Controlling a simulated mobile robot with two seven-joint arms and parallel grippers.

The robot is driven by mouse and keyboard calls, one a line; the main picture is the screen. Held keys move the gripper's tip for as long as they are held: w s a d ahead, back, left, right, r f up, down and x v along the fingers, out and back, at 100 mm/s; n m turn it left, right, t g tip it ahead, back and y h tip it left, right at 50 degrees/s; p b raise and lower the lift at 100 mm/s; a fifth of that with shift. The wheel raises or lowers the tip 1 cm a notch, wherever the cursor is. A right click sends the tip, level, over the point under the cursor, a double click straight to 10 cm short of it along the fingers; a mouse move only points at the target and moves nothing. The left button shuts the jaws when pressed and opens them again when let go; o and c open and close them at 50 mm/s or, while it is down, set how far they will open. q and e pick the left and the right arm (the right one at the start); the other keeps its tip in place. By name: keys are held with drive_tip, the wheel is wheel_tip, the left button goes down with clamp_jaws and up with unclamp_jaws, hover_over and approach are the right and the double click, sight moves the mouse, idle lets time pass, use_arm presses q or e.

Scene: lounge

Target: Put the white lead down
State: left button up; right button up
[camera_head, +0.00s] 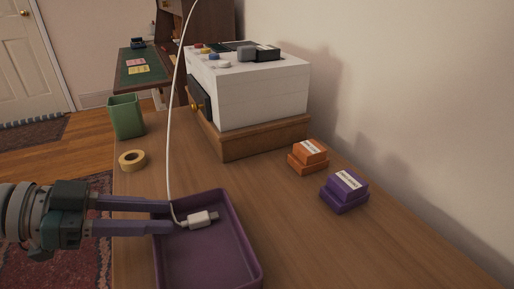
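The white lead (168,140) hangs from the top of the picture and curves down to its white plug (199,219). The plug is at the left part of the purple tray (243,236), seemingly lying on its floor. My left gripper (172,217) comes in from the left over the tray's left rim. Its two fingers are apart with an empty gap between them. The plug is just beyond the fingertips, and the cable passes close by them. Whether a fingertip touches the cable I cannot tell. My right gripper is out of view.
A white box (255,90) with a wooden base stands behind on the wooden table (290,235). A green bin (126,117) and a tape roll (132,160) are at the left edge. Orange (308,157) and purple (345,191) blocks stand right. The right front is clear.

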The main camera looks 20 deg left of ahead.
use_arm(q)
drive_tip(key=v, duration=0.6)
drive_tip(key=shift+a+r+p, duration=0.1)
drive_tip(key=shift+r+p, duration=0.1)
drive_tip(key=shift+p, duration=0.2)
